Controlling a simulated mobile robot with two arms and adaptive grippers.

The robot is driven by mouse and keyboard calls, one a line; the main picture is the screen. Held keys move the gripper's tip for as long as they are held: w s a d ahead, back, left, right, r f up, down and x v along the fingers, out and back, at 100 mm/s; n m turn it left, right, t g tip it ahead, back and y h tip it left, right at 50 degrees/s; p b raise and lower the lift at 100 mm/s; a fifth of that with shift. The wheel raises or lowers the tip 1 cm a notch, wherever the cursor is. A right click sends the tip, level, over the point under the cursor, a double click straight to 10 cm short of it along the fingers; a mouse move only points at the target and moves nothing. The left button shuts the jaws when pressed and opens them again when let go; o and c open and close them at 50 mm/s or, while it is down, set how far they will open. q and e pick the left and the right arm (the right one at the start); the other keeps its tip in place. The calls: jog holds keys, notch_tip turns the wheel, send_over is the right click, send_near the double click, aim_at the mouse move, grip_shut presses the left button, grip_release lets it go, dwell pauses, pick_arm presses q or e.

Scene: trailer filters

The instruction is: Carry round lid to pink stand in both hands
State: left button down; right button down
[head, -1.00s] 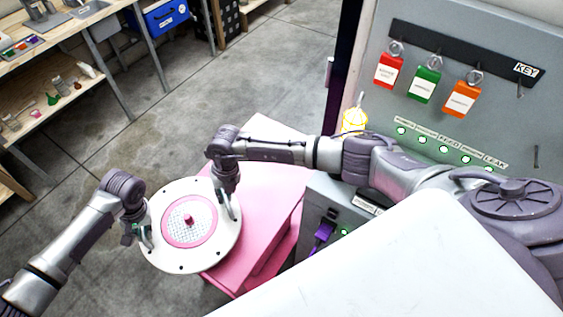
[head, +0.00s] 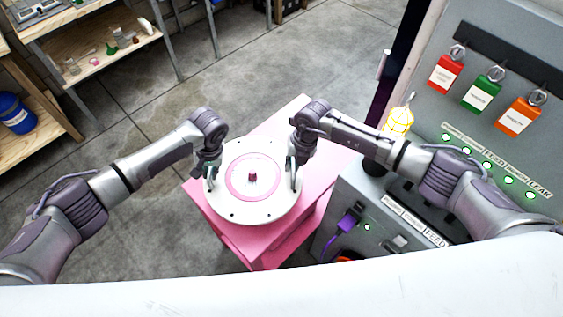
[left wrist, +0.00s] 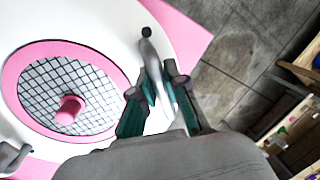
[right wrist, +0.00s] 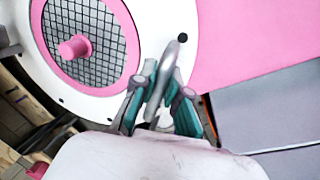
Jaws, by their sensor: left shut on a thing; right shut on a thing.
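The round lid (head: 252,211) is a white disc with a pink ring, a mesh centre and a pink knob. In the head view it is over the pink stand (head: 320,165); I cannot tell whether it touches the stand's top. My left gripper (head: 210,180) is shut on a metal handle at the lid's left side, seen closely in the left wrist view (left wrist: 160,90). My right gripper (head: 294,178) is shut on the opposite handle, seen in the right wrist view (right wrist: 161,85). The lid hides much of the stand's top.
A grey cabinet (head: 410,205) with a purple plug (head: 347,222), a yellow caged lamp (head: 398,122) and hanging tags stands at the right. Wooden shelves (head: 100,60) stand at the back left. The concrete floor (head: 240,95) between is clear.

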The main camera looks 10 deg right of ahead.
pick_arm(q)
jog(key=shift+f, duration=0.15)
pick_arm(e)
jog(key=shift+f, duration=0.15)
